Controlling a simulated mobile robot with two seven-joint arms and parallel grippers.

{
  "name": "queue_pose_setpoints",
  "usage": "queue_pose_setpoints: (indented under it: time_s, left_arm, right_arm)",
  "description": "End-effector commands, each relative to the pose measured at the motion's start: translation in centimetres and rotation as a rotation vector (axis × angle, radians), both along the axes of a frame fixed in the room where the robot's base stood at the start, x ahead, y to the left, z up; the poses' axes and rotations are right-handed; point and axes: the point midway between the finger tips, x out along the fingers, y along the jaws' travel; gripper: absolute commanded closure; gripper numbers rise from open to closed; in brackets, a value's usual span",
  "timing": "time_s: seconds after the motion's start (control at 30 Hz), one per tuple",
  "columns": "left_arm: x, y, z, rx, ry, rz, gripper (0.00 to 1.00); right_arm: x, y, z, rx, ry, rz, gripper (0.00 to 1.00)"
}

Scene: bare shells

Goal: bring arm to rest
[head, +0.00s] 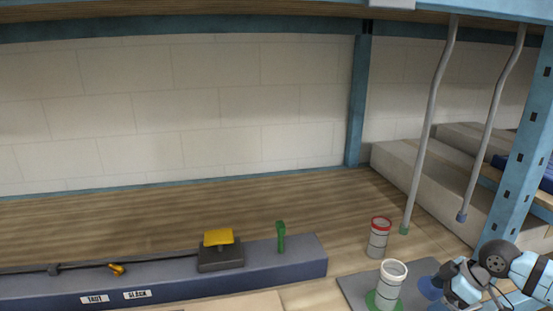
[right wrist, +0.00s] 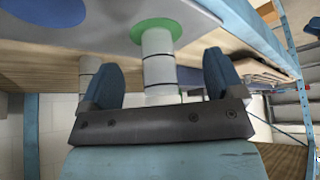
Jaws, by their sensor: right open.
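My right arm comes in at the lower right of the head view, low over the grey mat (head: 356,290). My right gripper (head: 442,287) is at the mat's right part, to the right of a white cylinder (head: 393,271) standing on a green disc. In the right wrist view my right gripper (right wrist: 163,80) has its two blue fingers wide apart. The white cylinder (right wrist: 157,65) shows between them in the picture; I see no finger touching it. My left gripper is not in view.
A red-rimmed cylinder (head: 378,240) stands behind the mat. Two grey hanging rods (head: 430,130) come down near it. A blue-grey panel (head: 180,287) with a yellow-topped pedal (head: 219,240) and green lever (head: 281,237) lies left. A blue post (head: 520,150) stands right.

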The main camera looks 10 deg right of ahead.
Motion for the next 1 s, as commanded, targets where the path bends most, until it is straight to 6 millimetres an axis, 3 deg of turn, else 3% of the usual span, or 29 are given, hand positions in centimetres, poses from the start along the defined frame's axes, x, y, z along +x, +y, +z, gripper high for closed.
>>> queue_pose_setpoints:
  time_s: [0.23, 0.4, 0.5, 0.7, 1.0]
  left_arm:
    - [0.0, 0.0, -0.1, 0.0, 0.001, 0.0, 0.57]
    - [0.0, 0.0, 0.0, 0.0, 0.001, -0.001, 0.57]
    - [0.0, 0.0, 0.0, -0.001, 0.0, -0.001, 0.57]
    - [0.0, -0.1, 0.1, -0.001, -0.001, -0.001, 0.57]
    - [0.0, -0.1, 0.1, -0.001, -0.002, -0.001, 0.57]
  right_arm:
    - [-6.6, 10.4, -7.4, -0.001, 0.051, 0.032, 0.13]
    - [-11.9, 16.0, -9.7, -0.013, 0.06, -0.06, 0.13]
    - [-14.8, 18.1, -10.1, -0.025, 0.067, -0.163, 0.13]
    - [-19.0, 19.2, -9.6, -0.057, 0.091, -0.377, 0.13]
    - [-23.7, 18.5, -8.6, -0.114, 0.146, -0.648, 0.13]
